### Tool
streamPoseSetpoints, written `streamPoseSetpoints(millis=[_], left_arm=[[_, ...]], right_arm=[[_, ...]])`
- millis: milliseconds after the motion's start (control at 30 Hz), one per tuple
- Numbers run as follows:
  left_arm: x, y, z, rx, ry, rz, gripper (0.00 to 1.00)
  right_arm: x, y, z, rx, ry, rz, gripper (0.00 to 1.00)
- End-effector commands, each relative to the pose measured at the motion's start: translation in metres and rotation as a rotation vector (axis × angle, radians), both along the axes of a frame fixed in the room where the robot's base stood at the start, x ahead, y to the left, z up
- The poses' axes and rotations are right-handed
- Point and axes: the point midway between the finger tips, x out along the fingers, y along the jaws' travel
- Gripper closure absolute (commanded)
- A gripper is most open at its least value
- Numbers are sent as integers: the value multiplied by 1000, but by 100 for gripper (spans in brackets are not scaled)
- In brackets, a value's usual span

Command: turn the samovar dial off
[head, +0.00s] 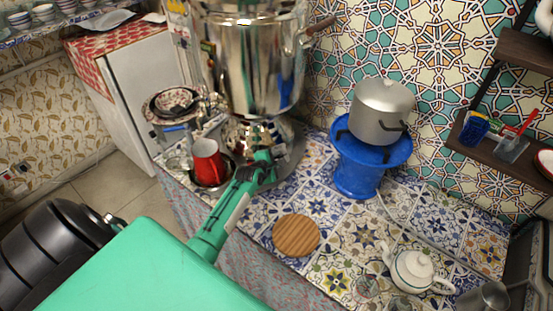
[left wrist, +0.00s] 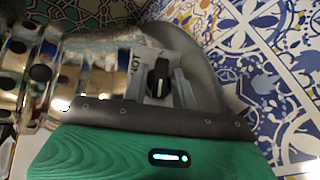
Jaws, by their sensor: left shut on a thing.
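The tall shiny steel samovar (head: 250,65) stands on the tiled counter at the upper middle of the head view. Its lower body is a reflective base, which my left gripper (head: 268,158) reaches from the front. In the left wrist view the black samovar dial (left wrist: 158,77) sits upright between the two grey fingers of my left gripper (left wrist: 159,88), and the fingers are shut on it. A white label with dark letters shows beside the dial. In the head view the gripper hides the dial. My right gripper is not in view.
A red cup (head: 208,160) stands close left of the gripper. A round wooden board (head: 296,236) lies in front. A blue stove (head: 360,165) carries a grey pot (head: 382,110). A white teapot (head: 412,270) stands at the lower right.

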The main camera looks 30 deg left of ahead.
Motion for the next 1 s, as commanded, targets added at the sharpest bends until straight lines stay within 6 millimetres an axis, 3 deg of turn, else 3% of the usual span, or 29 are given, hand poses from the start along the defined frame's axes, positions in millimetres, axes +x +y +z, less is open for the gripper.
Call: streamPoseSetpoints(millis=[533, 567, 600, 1000], left_arm=[[-1, -1, -2, -11, -12, 13, 96], [-1, -1, -2, -11, -11, 13, 67], [-1, -1, -2, -11, -12, 13, 65], [-7, -1, 1, -11, -13, 13, 65]], right_arm=[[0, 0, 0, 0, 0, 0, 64], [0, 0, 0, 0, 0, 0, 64], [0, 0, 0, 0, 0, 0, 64], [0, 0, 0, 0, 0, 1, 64]])
